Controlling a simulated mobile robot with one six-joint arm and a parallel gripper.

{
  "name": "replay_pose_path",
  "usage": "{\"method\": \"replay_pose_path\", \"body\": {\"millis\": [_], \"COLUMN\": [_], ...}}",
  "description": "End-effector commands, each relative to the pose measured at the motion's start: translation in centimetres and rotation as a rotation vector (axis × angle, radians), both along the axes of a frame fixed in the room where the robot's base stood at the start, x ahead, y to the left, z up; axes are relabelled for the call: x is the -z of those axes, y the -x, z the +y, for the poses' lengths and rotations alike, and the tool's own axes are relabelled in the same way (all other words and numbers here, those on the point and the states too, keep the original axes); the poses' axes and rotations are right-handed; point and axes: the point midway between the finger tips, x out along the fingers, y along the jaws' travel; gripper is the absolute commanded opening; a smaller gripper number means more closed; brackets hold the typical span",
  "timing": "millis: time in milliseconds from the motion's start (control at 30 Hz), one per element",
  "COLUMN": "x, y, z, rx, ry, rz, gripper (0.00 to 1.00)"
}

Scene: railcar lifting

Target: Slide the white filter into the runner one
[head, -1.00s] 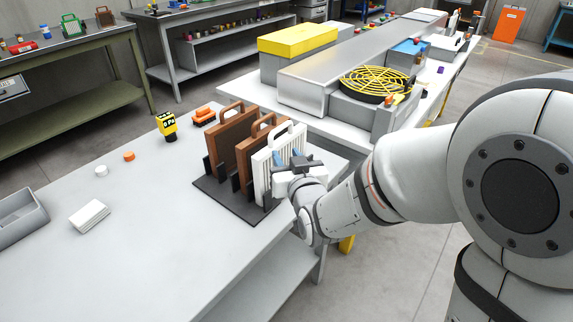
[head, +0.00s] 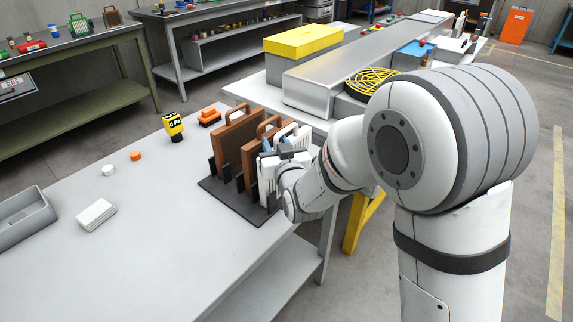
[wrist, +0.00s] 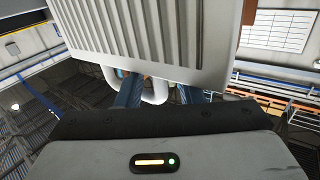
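My gripper (head: 278,143) is at the filter's handle. In the wrist view, the ribbed white filter (wrist: 155,35) fills the upper middle, with its looped handle (wrist: 155,92) towards me. The two blue fingers of my gripper (wrist: 162,93) are apart, with part of the handle showing between them. I cannot tell whether they touch it. No runner is clearly identifiable.
Brown panels (head: 228,145) stand in the rack left of the filter. A yellow-black gauge (head: 173,124), white block (head: 96,215) and grey tray (head: 25,215) lie left.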

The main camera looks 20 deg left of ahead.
Motion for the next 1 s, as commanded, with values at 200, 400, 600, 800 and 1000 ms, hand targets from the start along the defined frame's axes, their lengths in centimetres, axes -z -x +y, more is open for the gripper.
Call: {"method": "replay_pose_path", "body": {"millis": [200,400,600,800,1000], "x": [0.01,0.01,0.01,0.00,-0.07], "y": [0.05,0.07,0.09,0.11,0.11], "z": [0.00,0.01,0.03,0.05,0.07], "rx": [0.000,-0.001,-0.001,-0.001,-0.002], "ry": [0.000,0.000,0.000,0.000,-0.001], "rz": [0.000,0.000,0.000,0.000,-0.001], "gripper": [0.23,0.07,0.00,0.00,0.00]}}
